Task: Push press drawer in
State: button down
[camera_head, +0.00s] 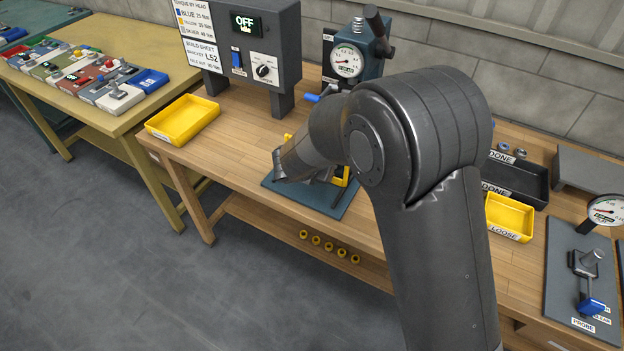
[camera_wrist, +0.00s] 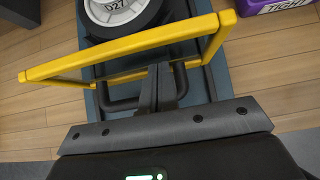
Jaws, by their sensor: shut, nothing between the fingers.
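In the wrist view, my gripper (camera_wrist: 161,70) is shut, with its fingers pointing at the press and crossing under or beside the yellow frame (camera_wrist: 110,45). A dark U-shaped handle (camera_wrist: 122,104) runs to both sides of the fingers; I cannot tell whether they touch it. A round part marked "027" (camera_wrist: 118,12) sits behind the frame on a blue-grey plate (camera_wrist: 92,100). In the head view, the press (camera_head: 368,62) with its dial stands at the back of the wooden bench. The blue-grey plate (camera_head: 338,207) lies in front, and my arm hides most of the drawer area.
A control box (camera_head: 262,45) reading "OFF" and an empty yellow tray (camera_head: 183,120) stand to the left. A dark "DONE" tray (camera_head: 520,180), a yellow "LOOSE" bin (camera_head: 510,215) and a gauge fixture (camera_head: 580,270) are to the right. A purple box (camera_wrist: 272,6) shows in the wrist view.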

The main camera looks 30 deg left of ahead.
jog(key=w, duration=1.2)
jog(key=shift+w, duration=0.4)
jog(key=shift+w+r, duration=0.15)
jog(key=shift+w, duration=0.3)
jog(key=shift+w+d, duration=0.1)
jog(key=shift+d, duration=0.05)
jog(key=shift+r, duration=0.15)
jog(key=v, duration=1)
jog(key=shift+s+f, duration=0.35)
jog(key=shift+s, duration=0.1)
jog(key=s+d+r+m+g+h, duration=0.1)
jog(key=s+d+r+m, duration=0.1)
jog(key=d+r+m, duration=0.6)
jog(key=s+d+r+m+h, duration=0.1)
jog(key=s+d+r+m, duration=0.15)
jog(key=d, duration=0.95)
jog(key=s+d+r+m+g, duration=0.1)
jog(key=d+r+m, duration=0.3)
jog(key=d+m, duration=0.4)
jog(key=s+d+m+y, duration=0.1)
jog(key=s+d+m, duration=0.7)
jog(key=s, duration=0.3)
jog(key=s+d+r+m+g+y, duration=0.1)
jog(key=s+d+m, duration=0.7)
jog(key=s, duration=0.3)
jog(key=shift+m, duration=0.75)
